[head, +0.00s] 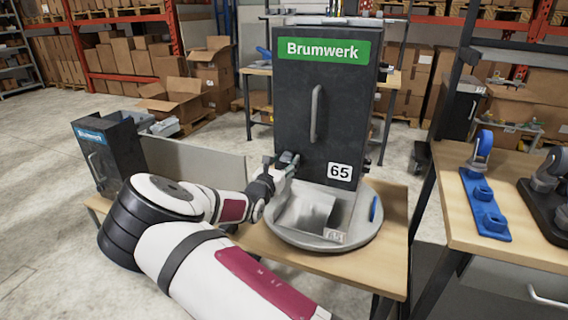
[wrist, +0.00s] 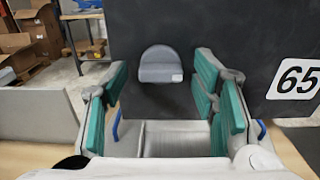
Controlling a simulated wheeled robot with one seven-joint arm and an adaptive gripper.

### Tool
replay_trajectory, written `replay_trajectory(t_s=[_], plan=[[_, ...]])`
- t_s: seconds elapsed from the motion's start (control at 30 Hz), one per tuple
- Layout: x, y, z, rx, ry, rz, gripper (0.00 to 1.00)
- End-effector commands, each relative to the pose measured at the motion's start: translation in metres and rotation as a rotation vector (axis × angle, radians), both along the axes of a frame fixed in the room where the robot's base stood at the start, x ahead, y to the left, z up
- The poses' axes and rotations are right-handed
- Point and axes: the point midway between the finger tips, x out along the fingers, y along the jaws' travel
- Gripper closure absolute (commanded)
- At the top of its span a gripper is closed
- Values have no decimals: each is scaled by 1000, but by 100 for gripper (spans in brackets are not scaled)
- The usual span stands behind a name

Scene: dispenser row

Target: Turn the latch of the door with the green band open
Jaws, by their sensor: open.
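The dark door (head: 290,90) with the green band (head: 321,51) stands upright on a round grey base, with a vertical grey handle (head: 316,113) and a 65 label. It looks closed. A grey rounded latch (wrist: 161,64) sticks out from the dark door in the wrist view. My gripper (head: 287,162) is at the door's lower left in the head view and largely hides the latch there. In the wrist view my gripper (wrist: 161,100) is open, its green-padded fingers either side of the latch's line. The latch shows beyond and slightly above the fingertips, with no visible contact.
A grey chute (head: 305,212) opens below the door on the round base (head: 345,235). A smaller dark unit with a blue band (head: 90,135) stands at left beside a grey panel (head: 205,165). A second table (head: 515,235) at right holds a blue stand (head: 485,205).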

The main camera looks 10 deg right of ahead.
Motion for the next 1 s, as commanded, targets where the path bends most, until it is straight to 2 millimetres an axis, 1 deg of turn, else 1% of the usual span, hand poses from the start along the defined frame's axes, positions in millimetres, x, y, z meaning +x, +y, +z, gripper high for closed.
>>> replay_trajectory(t_s=[0.3,0.33,0.37,0.4,0.47,0.5,0.53,0.8,1.0], plan=[[2,-2,0,0,0,0,47],[2,-2,0,0,0,-1,51],[2,-2,0,0,0,-1,58],[2,-2,0,0,0,-1,67],[2,-2,0,0,0,-1,81],[2,-2,0,0,0,-1,90],[2,-2,0,0,0,-1,95],[2,-2,0,13,-8,-1,95],[1,-2,2,73,-52,-1,95]])
